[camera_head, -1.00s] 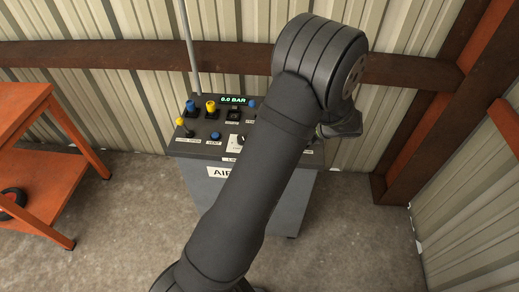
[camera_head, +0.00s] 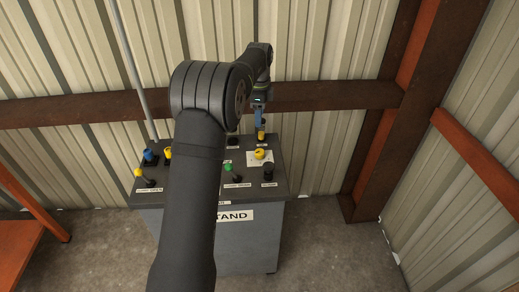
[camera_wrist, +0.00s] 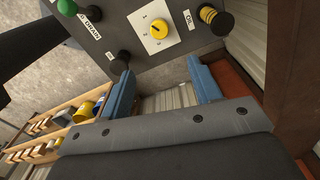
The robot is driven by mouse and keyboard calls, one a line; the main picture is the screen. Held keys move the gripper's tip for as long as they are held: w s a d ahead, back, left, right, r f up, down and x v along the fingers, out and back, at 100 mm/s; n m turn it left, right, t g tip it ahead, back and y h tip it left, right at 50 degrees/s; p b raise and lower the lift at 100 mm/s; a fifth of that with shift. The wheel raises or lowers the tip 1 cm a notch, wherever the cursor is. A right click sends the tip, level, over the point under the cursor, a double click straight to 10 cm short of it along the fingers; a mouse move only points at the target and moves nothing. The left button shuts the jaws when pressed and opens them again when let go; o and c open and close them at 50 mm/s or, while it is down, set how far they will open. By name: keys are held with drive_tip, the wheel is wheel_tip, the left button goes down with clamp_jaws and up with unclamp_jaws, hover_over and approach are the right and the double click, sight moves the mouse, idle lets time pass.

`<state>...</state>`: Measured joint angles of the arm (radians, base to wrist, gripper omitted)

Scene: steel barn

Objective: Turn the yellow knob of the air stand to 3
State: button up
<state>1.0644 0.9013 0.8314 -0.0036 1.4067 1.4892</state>
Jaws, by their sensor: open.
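The air stand (camera_head: 240,250) is a grey cabinet with a dark sloping control panel, partly hidden by my arm. Its yellow knob (camera_head: 260,154) sits on a white plate at the panel's right side. The knob also shows in the wrist view (camera_wrist: 158,31), with a dark pointer mark and small numbers around it; I cannot tell which number it points at. My gripper (camera_wrist: 158,66) has two blue fingers, spread apart with nothing between them. In the head view it is above the panel's back right, behind the yellow knob and apart from it.
A yellow-and-black control (camera_wrist: 214,18) marked OIL is beside the plate. A black knob (camera_head: 268,170) and a green-topped lever (camera_head: 229,168) stand in front. Blue and yellow controls are at left. A steel post (camera_head: 400,110) rises to the right. An orange cart (camera_head: 25,235) stands left.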

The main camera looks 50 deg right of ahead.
sight(260, 151)
wheel_tip(260, 151, down, 16)
drive_tip(key=shift+f, duration=0.2)
drive_tip(key=c, duration=1)
